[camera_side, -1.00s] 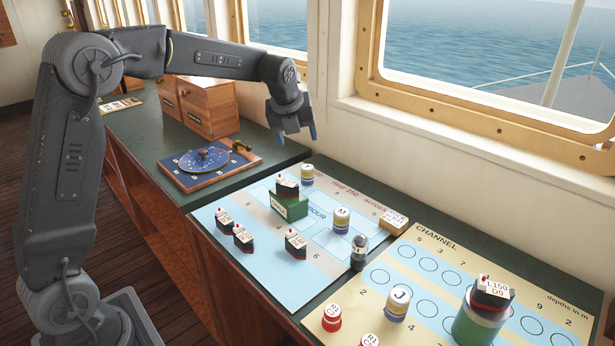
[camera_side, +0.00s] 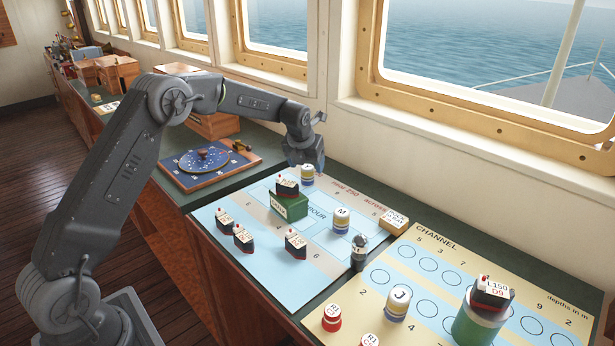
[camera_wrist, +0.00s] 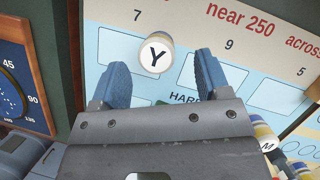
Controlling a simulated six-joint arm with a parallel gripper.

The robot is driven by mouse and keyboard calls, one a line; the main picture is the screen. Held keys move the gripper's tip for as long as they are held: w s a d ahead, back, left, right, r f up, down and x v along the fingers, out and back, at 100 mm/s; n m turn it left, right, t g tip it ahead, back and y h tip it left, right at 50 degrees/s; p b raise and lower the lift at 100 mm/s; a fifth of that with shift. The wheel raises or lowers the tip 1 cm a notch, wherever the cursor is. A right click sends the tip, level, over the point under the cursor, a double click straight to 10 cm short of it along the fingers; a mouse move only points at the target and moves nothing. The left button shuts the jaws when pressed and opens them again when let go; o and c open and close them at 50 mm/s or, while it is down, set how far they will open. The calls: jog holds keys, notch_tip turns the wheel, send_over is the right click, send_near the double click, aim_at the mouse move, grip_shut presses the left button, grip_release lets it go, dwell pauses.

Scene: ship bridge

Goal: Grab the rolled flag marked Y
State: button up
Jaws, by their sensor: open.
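The rolled flag marked Y (camera_wrist: 156,53) shows in the wrist view as an upright roll with a white top and a black Y. It stands on the harbour chart (camera_wrist: 112,13), just beyond and between the two blue fingertips of my gripper (camera_wrist: 157,78). The fingers are apart with nothing between them. In the side view, my gripper (camera_side: 306,166) is low over the far left part of the chart, right above the Y flag (camera_side: 307,178), whose top it partly hides.
A ship on a green block (camera_side: 289,205) stands close in front of the Y flag. The M flag (camera_side: 341,219) stands to its right. Several small ships (camera_side: 243,238) sit nearer the front. A blue dial board (camera_side: 208,163) lies left, and the window wall rises behind.

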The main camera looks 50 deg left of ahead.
aim_at(307, 167)
jog(key=x, duration=0.5)
jog(key=shift+a, duration=0.2)
jog(key=shift+c, duration=0.2)
jog(key=c, duration=1)
